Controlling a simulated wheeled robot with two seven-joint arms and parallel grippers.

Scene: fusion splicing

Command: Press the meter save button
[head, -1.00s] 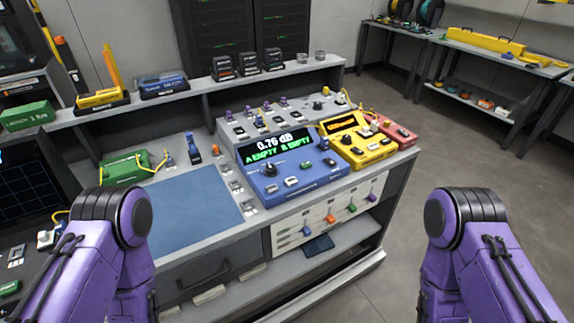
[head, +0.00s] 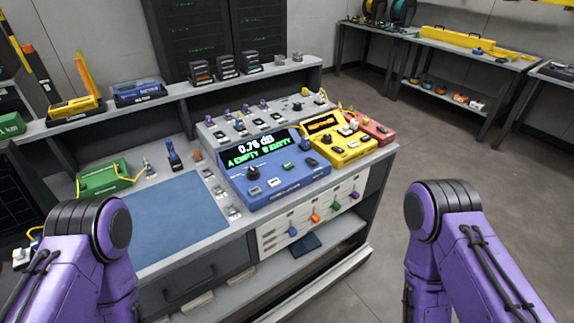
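The blue meter (head: 278,174) stands on the workbench near the middle of the head view. Its screen (head: 264,150) reads 0.76 dB, with green text below that looks like "A EMPTY B EMPTY". Its front panel carries a dark knob and several small buttons, one of them green (head: 289,167); I cannot read which is the save button. My two purple arms show at the lower left and lower right, in front of the bench. Neither gripper shows in the view, and nothing of mine touches the meter.
A yellow device (head: 341,145) and a red device (head: 373,131) stand right of the meter. A blue mat (head: 172,215) lies left of it, with a green box (head: 104,178) behind. A raised shelf (head: 190,92) runs along the back. Floor at the right (head: 480,190) is clear.

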